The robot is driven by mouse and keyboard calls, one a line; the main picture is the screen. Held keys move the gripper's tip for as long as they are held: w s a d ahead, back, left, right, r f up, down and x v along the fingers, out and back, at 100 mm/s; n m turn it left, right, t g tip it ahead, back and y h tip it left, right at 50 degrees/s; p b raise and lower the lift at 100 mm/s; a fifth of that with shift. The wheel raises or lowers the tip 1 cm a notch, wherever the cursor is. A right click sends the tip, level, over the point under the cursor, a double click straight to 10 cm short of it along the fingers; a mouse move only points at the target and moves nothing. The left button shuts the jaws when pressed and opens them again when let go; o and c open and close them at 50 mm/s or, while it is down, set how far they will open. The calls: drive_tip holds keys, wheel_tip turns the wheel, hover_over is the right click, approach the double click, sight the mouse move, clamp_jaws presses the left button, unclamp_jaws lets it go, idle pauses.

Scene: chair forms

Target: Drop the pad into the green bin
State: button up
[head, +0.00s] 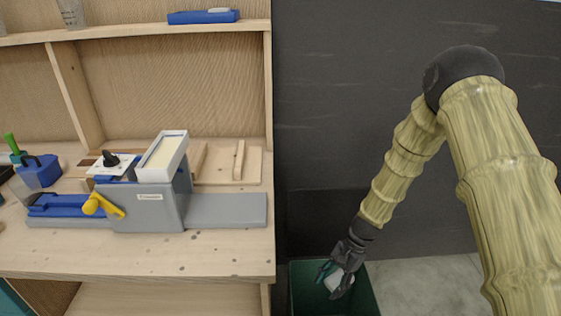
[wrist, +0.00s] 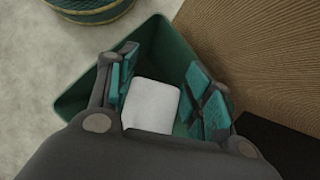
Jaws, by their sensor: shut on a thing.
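The pad (wrist: 151,106) is a small white square with rounded corners. My gripper (wrist: 165,95) is shut on it, with the pad between the two teal-padded fingers. In the wrist view the bin (wrist: 75,99) lies behind the pad and fingers, so the pad is over the bin's opening. I cannot tell the exact height of the pad relative to the rim. The bin's floor is mostly hidden.
A wooden workbench (head: 150,262) stands left of the bin, close beside it. It bears a grey and blue device (head: 155,210) with a yellow handle. A shelf above holds a blue object (head: 203,16). A dark wall (head: 340,90) is behind; pale floor (head: 430,285) lies right.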

drive_tip(key=shift+w+f+m+t+y+b, duration=0.15)
drive_tip(key=shift+w+f+m+t+b, duration=0.15)
drive_tip(key=shift+w+f+m+b, duration=0.35)
drive_tip(key=shift+w+f+m+t+y+b, duration=0.15)
drive_tip(key=shift+w+f+m+t+b, duration=0.15)
drive_tip(key=shift+m+b, duration=0.55)
drive_tip(key=shift+w+f+b, duration=0.1)
drive_tip(key=shift+f+b, duration=2.4)
drive_tip(key=shift+f, duration=0.4)
drive_tip(key=o, duration=1.4)
drive_tip(key=shift+o, duration=0.2)
drive_tip(key=v, duration=1.2)
drive_tip(key=shift+d, duration=0.1)
